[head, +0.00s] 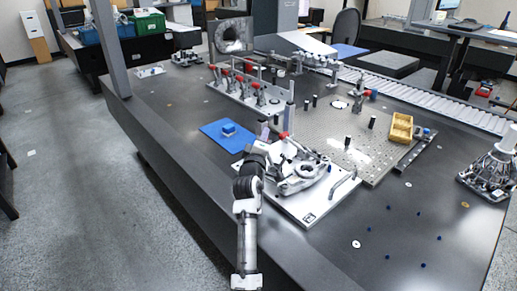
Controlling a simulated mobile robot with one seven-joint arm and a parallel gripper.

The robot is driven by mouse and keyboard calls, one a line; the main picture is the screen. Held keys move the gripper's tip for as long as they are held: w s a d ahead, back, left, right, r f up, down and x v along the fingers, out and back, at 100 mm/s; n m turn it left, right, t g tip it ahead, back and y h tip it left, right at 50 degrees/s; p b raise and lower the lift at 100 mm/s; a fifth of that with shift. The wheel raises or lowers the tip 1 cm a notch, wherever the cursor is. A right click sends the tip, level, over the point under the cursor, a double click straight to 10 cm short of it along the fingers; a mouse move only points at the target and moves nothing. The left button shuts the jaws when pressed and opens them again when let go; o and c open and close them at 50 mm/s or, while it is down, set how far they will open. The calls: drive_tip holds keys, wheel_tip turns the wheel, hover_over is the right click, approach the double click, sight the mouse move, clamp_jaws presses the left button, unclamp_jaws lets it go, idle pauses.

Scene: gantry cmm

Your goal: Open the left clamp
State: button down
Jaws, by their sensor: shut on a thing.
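A light fixture plate (308,211) lies on the dark table and carries a grey cast part (299,178). A clamp with a red handle tip (284,135) stands at the plate's back left edge; I take it as the left clamp. Its handle looks upright, though its lower part is hidden behind my arm and the casting. My gripper (274,139) reaches up from the front and is at this clamp, shut on its handle. The fingers are small and partly hidden, so the exact contact is hard to see.
A blue mat (222,136) with a small blue block lies left of the plate. A perforated plate (345,135) with a yellow bin (401,127) is at the right. A rack of red-handled clamps (247,98) stands behind. The table's left edge runs close to my arm.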

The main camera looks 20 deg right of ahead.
drive_tip(key=shift+s+d+r+m+t+h+b, duration=0.2)
drive_tip(key=shift+s+d+m+b, duration=0.15)
drive_tip(key=shift+m+b, duration=0.2)
drive_tip(key=shift+s+d+r+m+t+h+b, duration=0.1)
drive_tip(key=shift+s+d+m+h+b, duration=0.1)
drive_tip(key=shift+s+d+m+b, duration=0.25)
drive_tip(key=shift+w+a, duration=0.1)
drive_tip(key=shift+a, duration=0.05)
drive_tip(key=c, duration=1.2)
unclamp_jaws()
drive_tip(key=shift+s, duration=0.2)
drive_tip(key=shift+o, duration=0.2)
drive_tip(key=shift+w, duration=0.1)
drive_tip(key=shift+s+a+f, duration=0.1)
drive_tip(key=shift+s+a, duration=0.1)
drive_tip(key=b+v, duration=0.1)
drive_tip(key=v, duration=1.2)
drive_tip(key=shift+b, duration=0.35)
